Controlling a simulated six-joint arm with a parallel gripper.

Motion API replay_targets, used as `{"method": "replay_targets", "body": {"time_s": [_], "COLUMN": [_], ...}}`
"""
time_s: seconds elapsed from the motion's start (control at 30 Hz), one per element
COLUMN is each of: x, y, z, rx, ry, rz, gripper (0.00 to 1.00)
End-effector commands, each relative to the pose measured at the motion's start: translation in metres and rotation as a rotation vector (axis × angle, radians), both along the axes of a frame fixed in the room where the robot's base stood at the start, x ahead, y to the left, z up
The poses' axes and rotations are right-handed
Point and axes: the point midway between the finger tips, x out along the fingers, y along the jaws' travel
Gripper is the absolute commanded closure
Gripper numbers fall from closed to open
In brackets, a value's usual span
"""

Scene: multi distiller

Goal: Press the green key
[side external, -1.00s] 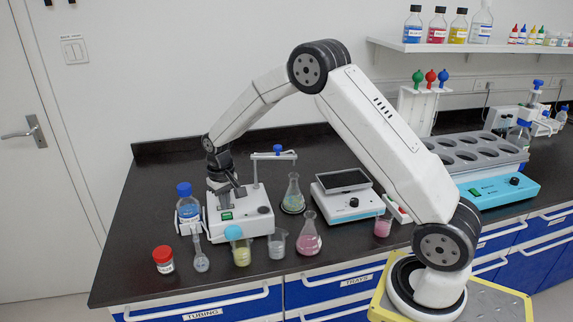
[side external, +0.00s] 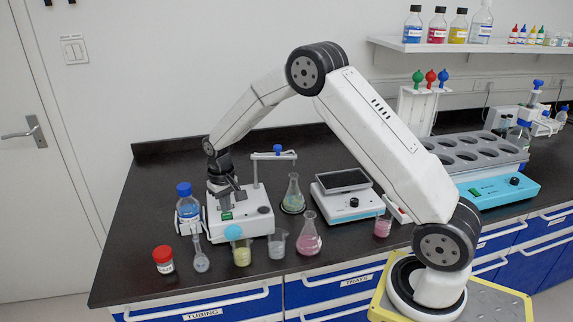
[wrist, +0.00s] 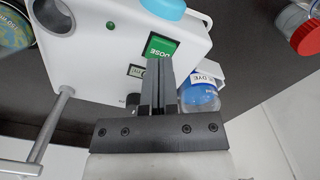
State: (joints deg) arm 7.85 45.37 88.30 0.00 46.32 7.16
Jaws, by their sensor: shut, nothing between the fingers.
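The green key (wrist: 160,47), lettered DOSE, is on the front of a white device (wrist: 95,60). In the side external view the green key (side external: 227,215) shows low on the white device (side external: 257,221). My gripper (wrist: 158,62) is shut and empty, with its fingertips just below the key in the wrist view. They overlap the key's lower edge in the picture; I cannot tell whether they touch it. In the side external view my gripper (side external: 236,186) is over the front of the device. A second, dark key (wrist: 136,71) sits beside the fingers.
A blue-capped bottle (side external: 188,207) stands close to the device's left side; its blue liquid bottle (wrist: 200,95) is right of my fingers. A red-capped jar (side external: 163,259), beakers and flasks stand along the front.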

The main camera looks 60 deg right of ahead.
Motion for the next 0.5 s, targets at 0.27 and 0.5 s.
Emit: {"method": "replay_targets", "body": {"time_s": [0.27,0.5], "x": [0.0000,-0.0001], "y": [0.0000,0.0000], "z": [-0.0040,-0.0076], "rx": [0.000,0.000], "ry": [0.000,0.001], "rz": [0.000,0.000], "gripper": [1.00,1.00]}}
